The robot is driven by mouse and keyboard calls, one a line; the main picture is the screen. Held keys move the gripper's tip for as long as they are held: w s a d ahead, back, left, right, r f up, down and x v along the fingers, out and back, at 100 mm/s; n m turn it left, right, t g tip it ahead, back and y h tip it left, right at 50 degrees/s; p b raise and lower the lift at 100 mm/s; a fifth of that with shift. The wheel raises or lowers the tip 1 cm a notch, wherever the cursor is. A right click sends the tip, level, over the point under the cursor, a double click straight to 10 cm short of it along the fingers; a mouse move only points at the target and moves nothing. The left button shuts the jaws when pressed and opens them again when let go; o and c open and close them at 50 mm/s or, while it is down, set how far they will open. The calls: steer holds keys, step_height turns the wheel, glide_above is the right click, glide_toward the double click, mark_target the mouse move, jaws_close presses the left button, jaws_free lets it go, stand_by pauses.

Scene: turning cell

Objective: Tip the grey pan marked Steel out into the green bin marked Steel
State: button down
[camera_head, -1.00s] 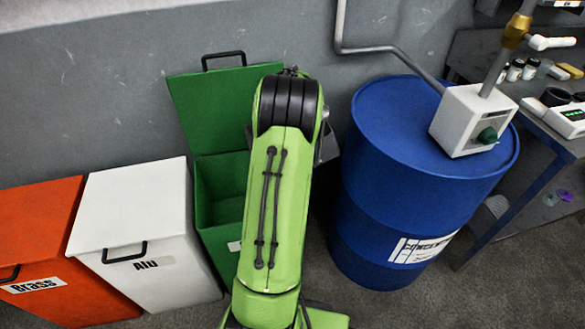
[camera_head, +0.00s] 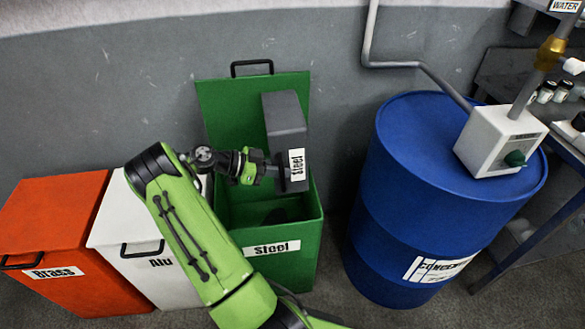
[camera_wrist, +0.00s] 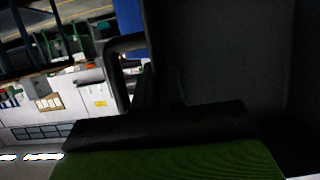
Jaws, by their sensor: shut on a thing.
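The grey pan (camera_head: 285,120) marked Steel is turned on edge, its label reading vertically, in front of the raised lid (camera_head: 225,110) of the green bin. My gripper (camera_head: 271,172) is shut on the pan at its near left side; the exact grip is hard to see. The green bin (camera_head: 290,270) marked Steel stands open below the pan. A dark patch shows inside it, shadow or contents, I cannot tell which. In the wrist view the dark pan (camera_wrist: 225,55) fills the upper right; its inside is not clearly visible.
A closed white bin (camera_head: 125,225) marked Alu and a closed orange bin (camera_head: 55,225) marked Brass stand to the left. A blue drum (camera_head: 400,210) with a white pump box (camera_head: 490,140) stands to the right. A grey wall (camera_head: 110,90) is behind.

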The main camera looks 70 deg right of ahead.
steer(key=w+a+f+g+h+b, duration=0.2)
steer(key=w+g+b, duration=0.2)
steer(key=g+b, duration=0.1)
steer(key=shift+w+a+f+b, duration=0.2)
steer(key=shift+w+f+b, duration=0.2)
steer(key=shift+b, duration=0.1)
steer(key=shift+r, duration=0.1)
stand_by(0.7)
stand_by(1.0)
